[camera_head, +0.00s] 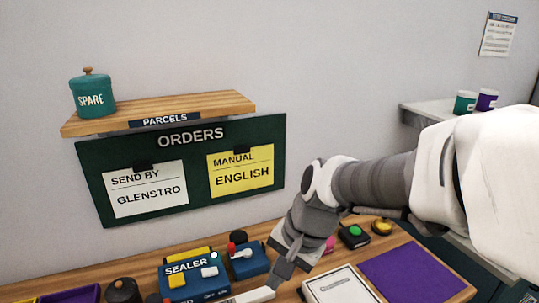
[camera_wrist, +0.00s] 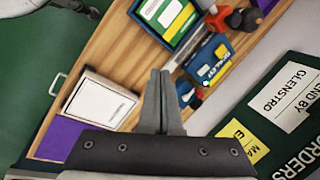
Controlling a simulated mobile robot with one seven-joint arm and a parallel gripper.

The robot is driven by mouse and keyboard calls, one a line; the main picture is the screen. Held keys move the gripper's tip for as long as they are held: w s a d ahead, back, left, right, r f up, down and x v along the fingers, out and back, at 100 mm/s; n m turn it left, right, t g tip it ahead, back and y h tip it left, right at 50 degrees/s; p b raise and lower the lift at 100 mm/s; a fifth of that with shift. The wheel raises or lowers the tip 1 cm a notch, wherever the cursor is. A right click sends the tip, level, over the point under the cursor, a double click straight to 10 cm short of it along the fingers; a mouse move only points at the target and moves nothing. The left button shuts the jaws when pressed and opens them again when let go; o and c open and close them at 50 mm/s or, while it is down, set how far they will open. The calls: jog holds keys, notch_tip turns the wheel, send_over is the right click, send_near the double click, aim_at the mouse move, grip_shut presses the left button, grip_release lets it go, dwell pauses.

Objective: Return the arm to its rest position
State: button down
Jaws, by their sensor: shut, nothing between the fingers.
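My arm reaches in from the right in the head view, with my gripper (camera_head: 278,277) low over the wooden bench (camera_head: 400,232). It points down beside the blue sealer (camera_head: 193,277). In the wrist view my gripper (camera_wrist: 160,74) has its two fingers together with nothing between them. The bench lies below the fingers there, and the sealer (camera_wrist: 208,60) is just right of them. The part of the bench behind my wrist is hidden in the head view.
A white booklet (camera_head: 340,287) and a purple mat (camera_head: 412,268) lie on the right of the bench. Coloured buttons (camera_head: 354,232) stand behind them. The orders board (camera_head: 197,135) and a shelf (camera_head: 160,112) with a teal spare jar (camera_head: 93,97) are on the wall.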

jog(key=s+d+r+n+t+h, duration=0.1)
jog(key=s+d+r+n+t, duration=0.1)
jog(key=d, duration=0.4)
jog(key=s+d+r+n+t+h, duration=0.2)
jog(key=s+d+r+n, duration=0.2)
jog(key=s+d+r, duration=0.1)
jog(key=shift+s+d, duration=0.9)
jog(key=shift+d, duration=0.05)
jog(key=shift+a, duration=0.2)
